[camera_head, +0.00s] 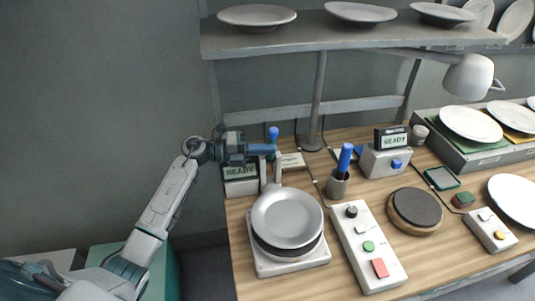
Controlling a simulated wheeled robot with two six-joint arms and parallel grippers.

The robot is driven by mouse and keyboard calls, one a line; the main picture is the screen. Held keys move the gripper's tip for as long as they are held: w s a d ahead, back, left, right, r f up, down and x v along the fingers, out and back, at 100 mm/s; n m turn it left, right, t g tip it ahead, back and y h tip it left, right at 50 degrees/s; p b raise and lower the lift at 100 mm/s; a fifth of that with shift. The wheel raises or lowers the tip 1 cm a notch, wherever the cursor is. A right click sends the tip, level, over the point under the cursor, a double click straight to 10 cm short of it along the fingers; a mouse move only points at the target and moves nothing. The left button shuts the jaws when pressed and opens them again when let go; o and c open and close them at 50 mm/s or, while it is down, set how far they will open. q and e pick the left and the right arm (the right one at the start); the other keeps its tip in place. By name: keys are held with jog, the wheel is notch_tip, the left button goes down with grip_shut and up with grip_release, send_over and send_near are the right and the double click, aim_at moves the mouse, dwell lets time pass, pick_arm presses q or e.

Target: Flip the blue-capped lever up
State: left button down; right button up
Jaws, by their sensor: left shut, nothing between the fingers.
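A small blue cap (273,132) shows at the back left of the table, just above my left gripper. Its stem and base are mostly hidden behind the gripper, so I cannot tell the lever's exact tilt or whether the gripper touches it. My left gripper (264,149) reaches in from the left, shut and empty, above the rear of the grey pan (286,217) and beside the left READY box (241,186). My right gripper is not in view.
A cup with a blue handle (345,158) stands right of the pan. A second READY box (384,163), a button panel (368,246) and a dark round pad (416,209) lie farther right. A shelf (340,37) with plates hangs above. A plate rack (463,154) stands at right.

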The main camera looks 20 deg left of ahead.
pick_arm(q)
jog(key=w+n, duration=0.1)
jog(key=w+a+r+n, duration=0.1)
jog(key=n, duration=0.1)
jog(key=shift+w+a+h, duration=0.1)
jog(key=shift+a+h, duration=0.05)
jog(key=shift+h, duration=0.15)
jog(key=shift+w+a+n, duration=0.3)
jog(key=shift+w+n, duration=0.05)
jog(key=shift+n, duration=0.45)
jog(key=shift+w+a, duration=0.2)
jog(key=shift+w, duration=0.2)
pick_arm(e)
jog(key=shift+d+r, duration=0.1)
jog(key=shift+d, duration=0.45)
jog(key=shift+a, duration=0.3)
pick_arm(q)
jog(key=shift+a, duration=0.1)
